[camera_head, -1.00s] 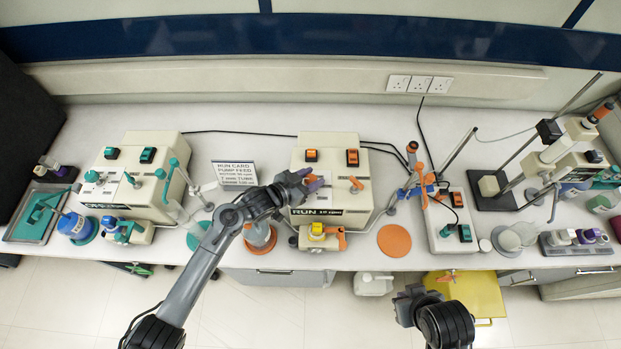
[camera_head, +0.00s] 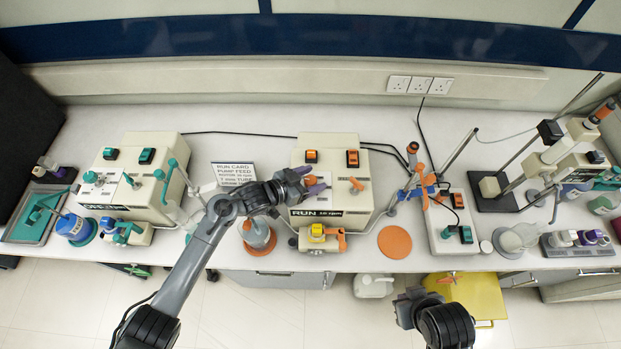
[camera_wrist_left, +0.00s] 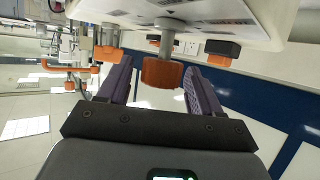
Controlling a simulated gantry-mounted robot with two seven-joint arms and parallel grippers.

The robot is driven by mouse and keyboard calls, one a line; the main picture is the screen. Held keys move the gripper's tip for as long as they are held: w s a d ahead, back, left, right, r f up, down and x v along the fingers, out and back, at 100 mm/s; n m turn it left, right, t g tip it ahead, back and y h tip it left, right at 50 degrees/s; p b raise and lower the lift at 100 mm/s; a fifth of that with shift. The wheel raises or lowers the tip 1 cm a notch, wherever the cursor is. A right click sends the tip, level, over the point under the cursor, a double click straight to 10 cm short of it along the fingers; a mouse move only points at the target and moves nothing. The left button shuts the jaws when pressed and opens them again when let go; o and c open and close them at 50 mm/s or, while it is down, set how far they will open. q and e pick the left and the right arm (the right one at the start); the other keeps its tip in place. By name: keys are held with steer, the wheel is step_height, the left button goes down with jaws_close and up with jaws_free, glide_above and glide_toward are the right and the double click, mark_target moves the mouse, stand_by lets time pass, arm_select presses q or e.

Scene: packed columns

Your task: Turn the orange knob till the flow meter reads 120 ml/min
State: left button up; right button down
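The orange knob (camera_wrist_left: 162,73) is on a short grey shaft on the cream pump's front in the left wrist view. It also shows small in the head view (camera_head: 310,180). My left gripper (camera_head: 316,186) is open, with its two purple fingers (camera_wrist_left: 160,85) on either side of the knob and a gap on both sides. The cream pump (camera_head: 376,180) has a dark display reading "RUN 10 rpm" (camera_head: 330,212). I cannot make out a flow meter reading. My right gripper (camera_head: 411,297) hangs in front of the bench, and its fingers are not clear.
A clamp stand (camera_head: 460,150) is at the right. A run card (camera_head: 233,172) stands behind my left arm.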

arm_select(q)
steer(key=v, duration=1)
steer(key=shift+s+a, duration=0.25)
steer(key=shift+a, duration=0.05)
steer(key=shift+r, duration=0.1)
